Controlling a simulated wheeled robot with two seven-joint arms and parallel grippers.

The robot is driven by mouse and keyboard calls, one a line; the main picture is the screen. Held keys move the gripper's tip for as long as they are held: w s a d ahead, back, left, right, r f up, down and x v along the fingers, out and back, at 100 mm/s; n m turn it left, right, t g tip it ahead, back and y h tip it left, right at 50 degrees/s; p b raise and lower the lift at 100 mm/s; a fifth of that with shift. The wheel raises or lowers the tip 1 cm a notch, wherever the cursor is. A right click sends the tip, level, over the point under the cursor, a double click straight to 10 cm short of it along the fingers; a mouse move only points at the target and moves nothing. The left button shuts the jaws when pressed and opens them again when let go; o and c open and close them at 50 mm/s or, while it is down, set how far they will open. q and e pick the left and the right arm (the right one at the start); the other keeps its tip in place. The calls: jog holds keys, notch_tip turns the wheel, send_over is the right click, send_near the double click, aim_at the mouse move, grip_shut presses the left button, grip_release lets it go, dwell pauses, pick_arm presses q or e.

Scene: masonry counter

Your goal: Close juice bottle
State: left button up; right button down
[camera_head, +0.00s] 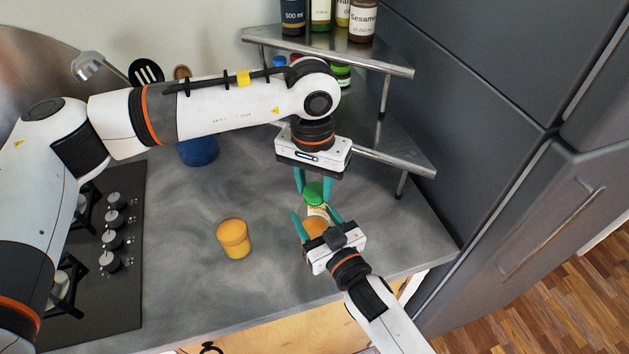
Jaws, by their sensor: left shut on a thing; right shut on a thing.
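The juice bottle (316,228) has an orange body and a pale label, and stands near the counter's front right part. Its green cap (314,194) is at the bottle's top in this view; I cannot tell whether it is seated or just above the neck. My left gripper (313,190) comes down from above, with its teal fingers shut on the cap. My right gripper (316,217) reaches in from the front right, with its fingers shut around the bottle's body. The grippers hide part of the bottle.
An orange-yellow cup (233,241) stands left of the bottle on the grey counter (190,270). A metal shelf (405,160) with bottles is behind. A stove (115,260) is at left, a blue container (198,151) behind my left arm. Dark cabinets (480,120) stand at right.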

pick_arm(q)
jog(key=m, duration=0.6)
jog(key=shift+m, duration=0.3)
jog(key=o, duration=0.9)
jog(key=shift+r, duration=2.3)
jog(key=shift+c, duration=0.2)
